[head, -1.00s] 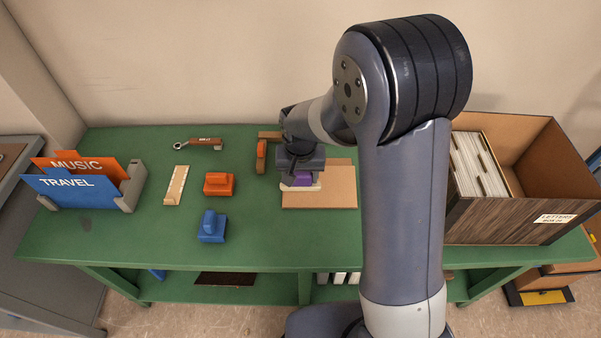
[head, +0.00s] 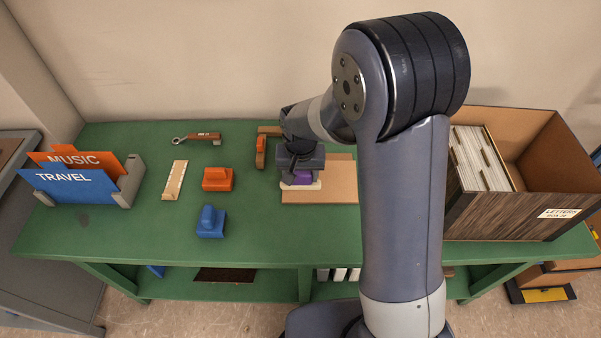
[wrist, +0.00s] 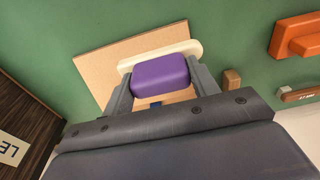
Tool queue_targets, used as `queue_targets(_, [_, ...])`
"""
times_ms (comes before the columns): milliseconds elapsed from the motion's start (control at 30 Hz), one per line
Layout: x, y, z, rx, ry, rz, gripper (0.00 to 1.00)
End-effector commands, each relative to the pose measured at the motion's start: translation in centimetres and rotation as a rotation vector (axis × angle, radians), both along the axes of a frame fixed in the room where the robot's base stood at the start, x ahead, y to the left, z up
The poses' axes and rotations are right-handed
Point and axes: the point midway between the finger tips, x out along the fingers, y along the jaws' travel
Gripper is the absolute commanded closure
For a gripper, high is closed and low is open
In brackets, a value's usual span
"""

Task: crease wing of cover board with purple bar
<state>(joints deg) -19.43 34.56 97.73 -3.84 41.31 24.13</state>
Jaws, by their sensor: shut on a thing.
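The cover board (head: 330,191) is a tan flat board lying on the green table, partly hidden behind my arm. It also shows in the wrist view (wrist: 100,62). The purple bar (head: 301,178) has a purple grip over a pale cream base. In the wrist view its purple grip (wrist: 160,74) sits between my two fingers, with the cream edge beyond it. My gripper (head: 299,170) is shut on the purple bar, over the left part of the board. I cannot tell whether the base touches the board. The wing's fold is not clear from here.
An orange block (head: 218,179), a blue block (head: 211,222), a pale wooden strip (head: 174,180) and a brown-handled tool (head: 203,137) lie to the left. A folder rack (head: 130,182) stands far left. A letters box (head: 500,216) stands right.

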Motion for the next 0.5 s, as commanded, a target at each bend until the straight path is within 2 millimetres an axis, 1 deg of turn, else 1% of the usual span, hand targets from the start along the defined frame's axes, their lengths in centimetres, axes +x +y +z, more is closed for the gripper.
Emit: queue_targets(500, [0.0, 0.0, -1.15, 0.0, 0.0, 0.0, 0.62])
